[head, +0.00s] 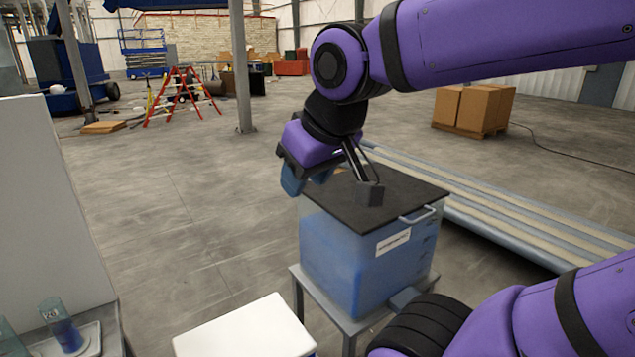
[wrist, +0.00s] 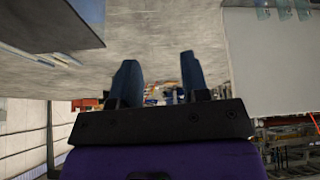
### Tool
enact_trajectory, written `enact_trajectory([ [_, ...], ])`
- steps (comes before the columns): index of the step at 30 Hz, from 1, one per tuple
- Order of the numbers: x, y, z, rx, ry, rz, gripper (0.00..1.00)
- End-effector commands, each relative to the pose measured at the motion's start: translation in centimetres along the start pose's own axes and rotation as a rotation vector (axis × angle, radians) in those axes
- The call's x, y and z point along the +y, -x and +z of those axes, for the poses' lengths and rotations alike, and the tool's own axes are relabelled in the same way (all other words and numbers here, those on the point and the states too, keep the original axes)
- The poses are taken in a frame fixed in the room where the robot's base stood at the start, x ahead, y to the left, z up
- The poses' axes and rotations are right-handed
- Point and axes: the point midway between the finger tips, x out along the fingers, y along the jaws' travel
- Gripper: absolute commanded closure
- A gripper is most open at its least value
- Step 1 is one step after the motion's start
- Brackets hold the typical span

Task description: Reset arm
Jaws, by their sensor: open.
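My purple arm reaches in from the upper right in the head view. My gripper (head: 307,181) hangs beside the far left corner of the black-lidded tank, roughly at lid height. I cannot tell whether it touches the lid. In the wrist view its two dark blue fingers (wrist: 160,82) stand apart with nothing between them. The tank (head: 335,255) holds blue liquid and has a label and a handle on its front. Its black lid (head: 415,195) is on, and a dark block on a rod shows in front of it.
The tank stands on a grey stand (head: 349,326). A white box top (head: 245,328) is in front. Cups with blue contents, one a beaker (head: 62,325), stand on a tray at lower left by a white panel (head: 45,190). Long rails (head: 520,215) lie at right. The left floor is open.

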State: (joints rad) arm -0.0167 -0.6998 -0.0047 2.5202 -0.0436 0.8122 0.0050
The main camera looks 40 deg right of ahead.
Motion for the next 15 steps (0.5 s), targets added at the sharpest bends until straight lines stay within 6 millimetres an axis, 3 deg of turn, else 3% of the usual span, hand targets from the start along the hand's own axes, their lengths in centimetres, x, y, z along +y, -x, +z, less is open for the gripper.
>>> enact_trajectory([
  [3,-0.3,1.0,1.9,-0.031,-0.027,-0.018,0.58],
  [6,-0.5,1.3,2.5,-0.046,-0.036,-0.025,0.58],
  [15,-0.5,1.4,2.6,-0.049,-0.037,-0.026,0.58],
])
